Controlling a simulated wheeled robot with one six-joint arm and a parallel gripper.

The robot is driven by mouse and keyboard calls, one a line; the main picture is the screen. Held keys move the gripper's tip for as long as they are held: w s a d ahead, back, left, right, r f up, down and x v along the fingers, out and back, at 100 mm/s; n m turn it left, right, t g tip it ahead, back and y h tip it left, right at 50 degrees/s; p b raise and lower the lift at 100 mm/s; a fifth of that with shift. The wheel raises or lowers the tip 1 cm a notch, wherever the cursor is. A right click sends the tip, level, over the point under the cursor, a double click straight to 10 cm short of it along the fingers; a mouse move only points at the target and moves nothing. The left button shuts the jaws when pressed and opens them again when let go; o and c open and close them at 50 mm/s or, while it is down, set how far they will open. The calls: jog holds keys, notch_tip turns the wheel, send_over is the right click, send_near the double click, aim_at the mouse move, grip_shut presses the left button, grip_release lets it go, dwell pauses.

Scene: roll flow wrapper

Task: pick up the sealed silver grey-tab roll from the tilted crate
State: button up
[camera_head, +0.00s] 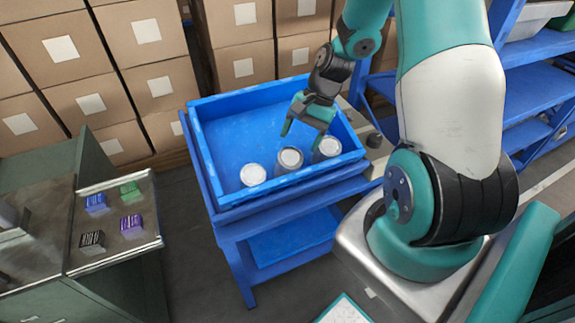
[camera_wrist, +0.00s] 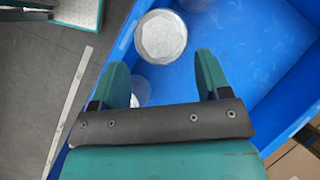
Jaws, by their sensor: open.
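The blue tilted crate (camera_head: 225,125) stands on a blue stand and holds three round-topped rolls along its near side. The left roll (camera_head: 253,175) and right roll (camera_head: 328,147) have pale silver tops; the middle roll (camera_head: 289,159) has a darker rim. No grey tab can be made out, so I cannot tell which is the sealed grey-tab roll. My gripper (camera_head: 304,134) is open and empty above the crate's right part. In the wrist view, a silver roll (camera_wrist: 161,36) lies just beyond the fingertips, and another (camera_wrist: 140,88) is partly hidden behind the left finger.
The crate's walls surround the rolls, and its far floor is bare. Stacked cartons (camera_head: 240,65) stand behind it. A bench at left carries small blue, green, purple and dark packs (camera_head: 131,224). A blue shelf rack (camera_head: 530,90) stands at right.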

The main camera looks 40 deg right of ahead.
aim_at(292, 154)
jog(key=x, duration=0.4)
jog(key=shift+w+a+f, duration=0.1)
jog(key=shift+w+f, duration=0.1)
jog(key=shift+f, duration=0.15)
jog(key=c, duration=1.1)
